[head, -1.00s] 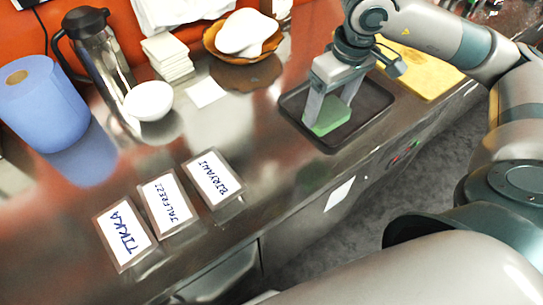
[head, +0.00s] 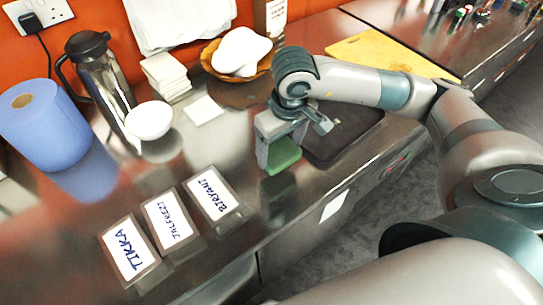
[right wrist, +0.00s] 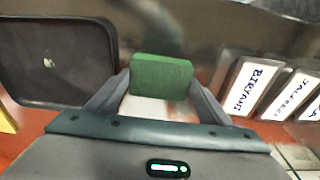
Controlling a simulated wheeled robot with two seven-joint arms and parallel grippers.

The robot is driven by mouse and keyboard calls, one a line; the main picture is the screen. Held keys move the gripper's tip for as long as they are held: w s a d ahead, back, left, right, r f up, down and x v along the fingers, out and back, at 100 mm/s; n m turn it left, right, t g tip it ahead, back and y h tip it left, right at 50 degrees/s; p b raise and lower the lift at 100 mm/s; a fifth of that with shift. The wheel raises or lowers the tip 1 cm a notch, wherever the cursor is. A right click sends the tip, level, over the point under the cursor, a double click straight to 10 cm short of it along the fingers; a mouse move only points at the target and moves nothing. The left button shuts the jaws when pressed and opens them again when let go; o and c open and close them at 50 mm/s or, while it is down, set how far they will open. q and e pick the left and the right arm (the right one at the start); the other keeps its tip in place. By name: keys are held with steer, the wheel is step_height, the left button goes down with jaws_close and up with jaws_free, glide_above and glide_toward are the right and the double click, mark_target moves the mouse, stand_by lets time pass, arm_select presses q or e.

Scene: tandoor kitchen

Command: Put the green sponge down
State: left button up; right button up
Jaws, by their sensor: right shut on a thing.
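The green sponge (head: 283,155) is between the fingers of my right gripper (head: 277,150), over the steel counter just left of the dark tray (head: 341,131). In the right wrist view the sponge (right wrist: 161,77) sits between both fingertips of the right gripper (right wrist: 160,88), which is shut on it. It looks held above the counter, but the exact gap is hard to tell. My left gripper is not in view.
Label cards BIRYANI (head: 213,193), JALFREZI (head: 169,219) and TIKKA (head: 129,249) stand left of the sponge. A white bowl (head: 149,119), flask (head: 100,75), blue roll (head: 44,126) and bread basket (head: 236,61) stand behind. A yellow board (head: 385,54) lies right. The counter's front edge is close.

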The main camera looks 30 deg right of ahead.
mark_target(272, 155)
steer(key=shift+w+a+f, duration=0.2)
steer(key=shift+a+f, duration=0.15)
steer(key=shift+a, duration=0.2)
steer(key=shift+w+a+f, duration=0.15)
steer(key=shift+a+f, duration=0.15)
steer(key=shift+a, duration=0.2)
steer(key=shift+f+p, duration=1.1)
steer(key=shift+f, duration=0.9)
steer(key=shift+f, duration=0.1)
